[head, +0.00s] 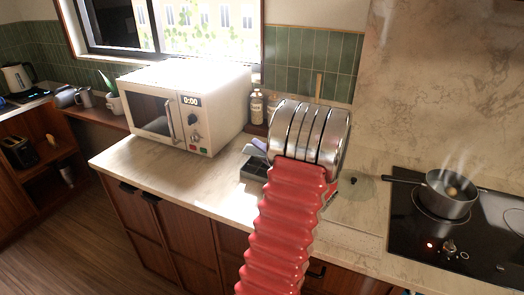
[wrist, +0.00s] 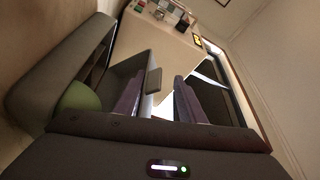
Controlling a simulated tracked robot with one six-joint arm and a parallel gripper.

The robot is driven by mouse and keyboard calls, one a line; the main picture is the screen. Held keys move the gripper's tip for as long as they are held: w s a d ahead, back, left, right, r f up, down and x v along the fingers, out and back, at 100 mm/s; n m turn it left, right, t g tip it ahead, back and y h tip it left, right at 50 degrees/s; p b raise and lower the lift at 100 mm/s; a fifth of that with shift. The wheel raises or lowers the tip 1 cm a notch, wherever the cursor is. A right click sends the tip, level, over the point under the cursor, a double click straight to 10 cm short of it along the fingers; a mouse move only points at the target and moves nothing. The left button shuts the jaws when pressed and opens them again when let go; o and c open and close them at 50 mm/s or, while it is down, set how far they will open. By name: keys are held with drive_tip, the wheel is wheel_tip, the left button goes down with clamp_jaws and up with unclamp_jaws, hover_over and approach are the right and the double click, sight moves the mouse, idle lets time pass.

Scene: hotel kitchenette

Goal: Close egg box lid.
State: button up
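A dark grey egg box (head: 254,168) sits on the counter right of the microwave, with open compartments showing on its left part. My arm covers its right part, so the lid and its angle cannot be made out. My gripper is mostly hidden behind my arm in the head view; a purple-grey piece, likely a finger, shows just above the box. In the wrist view my gripper (wrist: 158,98) has its two purple fingers apart, with nothing seen held between them. A grey rounded shape with a green patch fills the left there; I cannot tell what it is.
A white microwave (head: 190,108) stands left of the box. Spice jars (head: 257,106) stand behind. A steaming pot (head: 450,194) is on the hob (head: 437,252) at right. The counter's front left (head: 195,177) is clear.

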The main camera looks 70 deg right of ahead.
drive_tip(key=v, duration=1.4)
drive_tip(key=shift+w+f, duration=0.1)
drive_tip(key=shift+f, duration=0.05)
